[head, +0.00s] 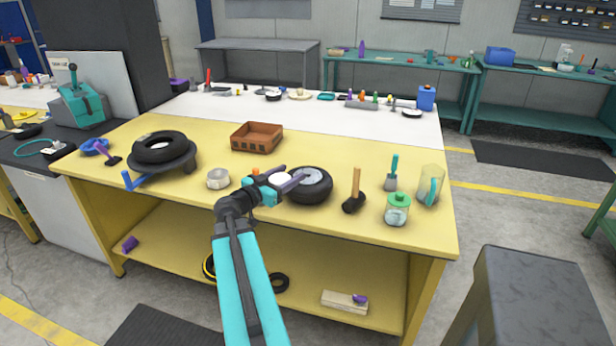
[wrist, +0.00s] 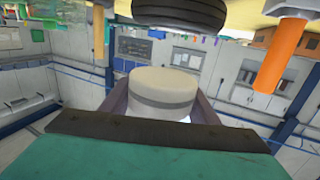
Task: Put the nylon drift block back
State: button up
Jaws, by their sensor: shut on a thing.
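The nylon drift block (wrist: 165,88) is a short, off-white cylinder with a grey band, between my gripper's jaws in the wrist view. In the head view a white bit of the block (head: 281,178) shows between the fingers. My gripper (head: 284,182) is shut on it, above the yellow bench top (head: 330,150). It is just left of a small tyre on a pale-hubbed wheel (head: 312,186); whether they touch is unclear. The wrist view is upside down, with that tyre (wrist: 180,12) at its top edge.
A brown crate (head: 257,138) stands behind my gripper. A large tyre (head: 160,147) lies on a dark stand at left. A mallet (head: 354,192), a green-lidded jar (head: 397,209) and a clear jug (head: 431,186) stand at right. Bare bench lies in front.

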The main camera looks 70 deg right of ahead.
jog(key=shift+s+d+r, duration=0.1)
jog(key=shift+s+d, duration=0.3)
jog(key=shift+s, duration=0.35)
jog(key=shift+d, duration=0.15)
jog(key=p, duration=0.6)
send_over(315, 171)
jog(key=a, duration=0.1)
jog(key=shift+w+a+f, duration=0.15)
jog(key=shift+a+f, duration=0.05)
jog(key=shift+f, duration=0.5)
jog(key=shift+d, duration=0.1)
jog(key=shift+d+p, duration=0.3)
jog(key=shift+d, duration=0.35)
jog(key=shift+a+f+p, duration=0.1)
jog(key=shift+f+p, duration=0.4)
jog(key=shift+f, duration=0.5)
jog(key=shift+f+b, duration=0.65)
jog(key=shift+f+b, duration=0.2)
jog(key=shift+b, duration=0.25)
